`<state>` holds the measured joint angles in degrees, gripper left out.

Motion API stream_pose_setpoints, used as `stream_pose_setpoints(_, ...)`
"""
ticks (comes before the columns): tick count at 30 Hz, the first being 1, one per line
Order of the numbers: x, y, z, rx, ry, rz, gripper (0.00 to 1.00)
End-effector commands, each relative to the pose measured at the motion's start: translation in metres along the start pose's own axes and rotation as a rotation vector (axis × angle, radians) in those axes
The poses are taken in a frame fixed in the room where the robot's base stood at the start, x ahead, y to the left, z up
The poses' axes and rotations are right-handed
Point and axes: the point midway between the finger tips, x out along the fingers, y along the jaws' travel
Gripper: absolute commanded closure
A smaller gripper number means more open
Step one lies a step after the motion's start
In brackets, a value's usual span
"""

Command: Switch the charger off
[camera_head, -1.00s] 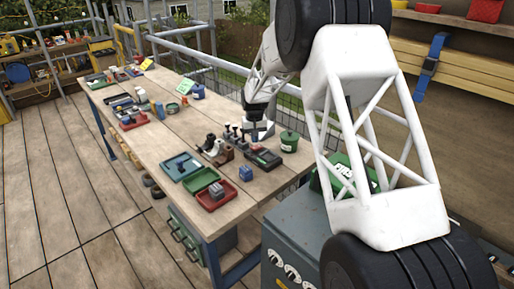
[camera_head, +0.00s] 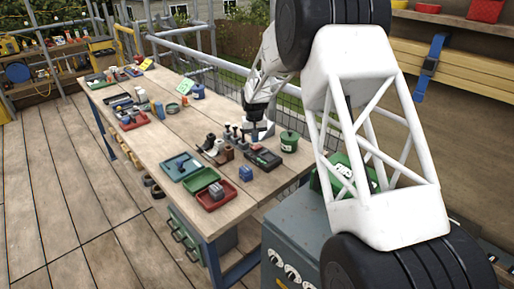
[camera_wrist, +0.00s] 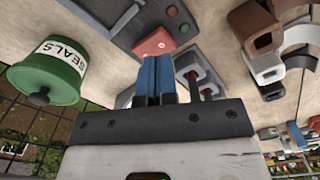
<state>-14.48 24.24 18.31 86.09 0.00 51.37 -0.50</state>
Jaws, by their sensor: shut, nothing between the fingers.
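The charger (camera_head: 263,157) is a dark grey box lying on the bench. In the wrist view the charger (camera_wrist: 128,42) shows a red square part (camera_wrist: 153,43), probably its switch, with a small red button and a green button near it. My gripper (camera_wrist: 157,62) has blue fingertips that are shut together and empty. The tips appear right at the near edge of the red part; I cannot tell whether they touch it. In the head view my gripper (camera_head: 256,112) is over the bench behind the charger, and its fingertips are hard to make out.
A green pot labelled SEALS (camera_wrist: 52,70) stands close beside the charger; it also shows in the head view (camera_head: 289,142). Brown, white and dark pipe pieces (camera_wrist: 262,42) lie on the other side.

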Motion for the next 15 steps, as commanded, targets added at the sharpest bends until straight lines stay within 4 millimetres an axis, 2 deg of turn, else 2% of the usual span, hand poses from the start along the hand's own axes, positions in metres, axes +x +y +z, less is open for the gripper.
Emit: stream_pose_setpoints(15, 0.0053, 0.0, 0.0, 0.0, 0.0, 0.0, 1.0)
